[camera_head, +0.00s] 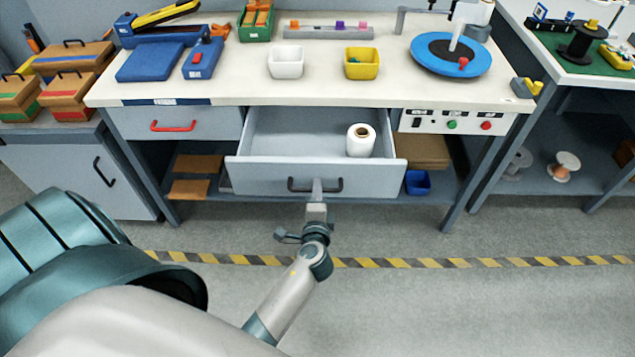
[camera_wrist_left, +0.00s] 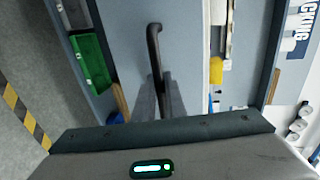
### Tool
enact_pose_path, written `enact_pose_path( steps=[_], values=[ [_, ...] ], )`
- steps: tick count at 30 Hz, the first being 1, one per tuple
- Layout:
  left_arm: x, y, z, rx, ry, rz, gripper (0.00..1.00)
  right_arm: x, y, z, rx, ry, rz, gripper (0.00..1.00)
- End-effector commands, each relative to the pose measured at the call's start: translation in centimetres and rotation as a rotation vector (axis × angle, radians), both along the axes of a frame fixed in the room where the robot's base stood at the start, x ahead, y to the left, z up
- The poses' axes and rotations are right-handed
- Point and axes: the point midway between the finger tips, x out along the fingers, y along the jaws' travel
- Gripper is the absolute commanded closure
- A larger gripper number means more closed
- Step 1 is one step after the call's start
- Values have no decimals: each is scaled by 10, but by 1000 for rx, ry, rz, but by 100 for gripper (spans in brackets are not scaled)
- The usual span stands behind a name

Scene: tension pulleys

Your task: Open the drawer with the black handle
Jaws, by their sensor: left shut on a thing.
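The drawer (camera_head: 270,181) with the black handle stands pulled out from under the workbench, and its inside shows. A white roll (camera_head: 360,140) stands inside it, toward the right. The black handle (camera_head: 333,185) is on the drawer's front face; it also shows in the left wrist view (camera_wrist_left: 153,40). My left gripper (camera_head: 317,187) is at the middle of the handle, shut on it. In the left wrist view the fingers (camera_wrist_left: 168,98) meet around the bar. My right gripper is in neither view.
A closed drawer with a red handle (camera_head: 173,126) is to the left. A control panel (camera_head: 458,122) is to the right. The benchtop holds a white bin (camera_head: 286,62), a yellow bin (camera_head: 362,63) and a blue turntable (camera_head: 425,50). Open floor lies in front.

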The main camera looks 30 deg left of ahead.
Motion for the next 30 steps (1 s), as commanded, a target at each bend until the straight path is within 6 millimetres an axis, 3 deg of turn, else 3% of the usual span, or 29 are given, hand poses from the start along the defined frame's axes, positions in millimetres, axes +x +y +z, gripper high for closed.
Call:
enact_pose_path(
  steps=[6, 10, 23, 24, 25, 30],
  values=[
    [-29, -18, -2, -3, 1, 0, 100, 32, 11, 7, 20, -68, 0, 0],
    [-39, -24, -1, -1, -1, 0, 100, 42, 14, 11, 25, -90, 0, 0],
    [-43, -27, 0, -1, -1, -1, 100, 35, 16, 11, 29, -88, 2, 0],
    [-43, -27, 0, -1, -1, -1, 87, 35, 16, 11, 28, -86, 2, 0],
    [-43, -27, 0, -1, -1, -1, 81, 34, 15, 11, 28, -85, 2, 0],
    [-43, -27, 0, 0, 0, 0, 81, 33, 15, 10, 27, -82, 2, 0]
  ],
)
